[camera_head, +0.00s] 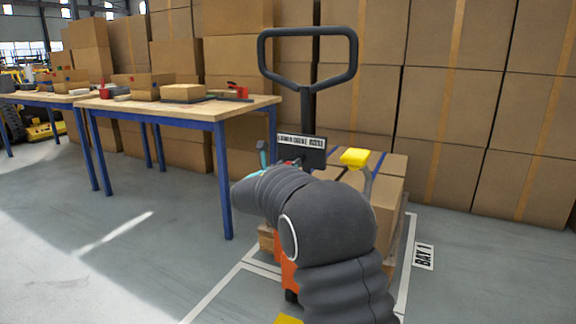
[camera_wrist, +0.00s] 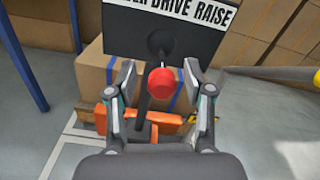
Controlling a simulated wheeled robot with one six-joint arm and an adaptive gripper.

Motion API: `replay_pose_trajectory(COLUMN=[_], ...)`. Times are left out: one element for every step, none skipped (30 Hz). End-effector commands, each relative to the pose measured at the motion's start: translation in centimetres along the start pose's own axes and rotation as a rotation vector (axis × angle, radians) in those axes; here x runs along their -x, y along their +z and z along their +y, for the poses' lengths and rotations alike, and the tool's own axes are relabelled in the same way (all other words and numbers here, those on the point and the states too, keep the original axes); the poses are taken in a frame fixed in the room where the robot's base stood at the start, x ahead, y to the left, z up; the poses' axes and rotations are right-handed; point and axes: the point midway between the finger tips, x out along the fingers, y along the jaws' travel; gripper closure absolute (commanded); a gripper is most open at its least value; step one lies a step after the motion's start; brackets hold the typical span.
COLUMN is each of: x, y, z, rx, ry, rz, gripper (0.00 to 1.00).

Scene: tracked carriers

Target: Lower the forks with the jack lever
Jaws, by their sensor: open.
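The pallet jack's black loop handle (camera_head: 307,88) stands upright, with a dark label plate (camera_head: 312,152) below it. In the wrist view, the plate (camera_wrist: 165,35) reads "DRIVE RAISE", its left wording cut off. The jack lever has a red ball knob (camera_wrist: 160,82) in front of the plate. My gripper (camera_wrist: 159,92) is open, one finger on each side of the knob, with visible gaps on both sides. In the head view, my arm hides most of the lever and gripper. The orange jack body (camera_head: 289,275) shows low down; the forks are hidden.
A yellow-topped piece on a grey bar (camera_head: 355,158) stands right of the plate. Cartons (camera_head: 390,200) sit on a pallet behind the jack. A blue-legged workbench (camera_head: 222,113) is at left. Stacked boxes (camera_head: 450,110) line the back. Floor at left is clear.

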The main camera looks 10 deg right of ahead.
Motion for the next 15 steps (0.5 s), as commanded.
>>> replay_pose_trajectory(x=[-0.45,-0.63,-0.82,-0.92,-1.0,-1.06,-1.08,-1.09,-1.09,-1.08,-1.07,-1.07,-1.07,-1.06,-1.06], y=[-0.05,-0.07,-0.09,-0.08,-0.07,-0.05,-0.04,-0.04,-0.04,-0.04,-0.04,-0.04,-0.04,-0.04,-0.05], z=[-0.05,-0.06,-0.08,-0.09,-0.1,-0.1,-0.11,-0.11,-0.11,-0.11,-0.1,-0.11,-0.11,-0.11,-0.1], rx=[0.0,0.0,0.001,0.001,0.0,0.0,0.0,0.0,0.0,0.0,0.0,0.0,0.0,0.0,0.0], ry=[-0.001,-0.001,-0.001,-0.001,-0.002,-0.002,-0.002,-0.002,-0.001,-0.001,-0.001,-0.002,-0.002,-0.001,-0.001], rz=[0.001,0.001,0.001,0.001,0.001,0.0,0.0,0.0,0.0,0.0,0.0,0.0,0.001,0.001,0.001], gripper=[0.48,0.48,0.48,0.48,0.48,0.48,0.48,0.48,0.48,0.48,0.48,0.48,0.48,0.55,0.65])
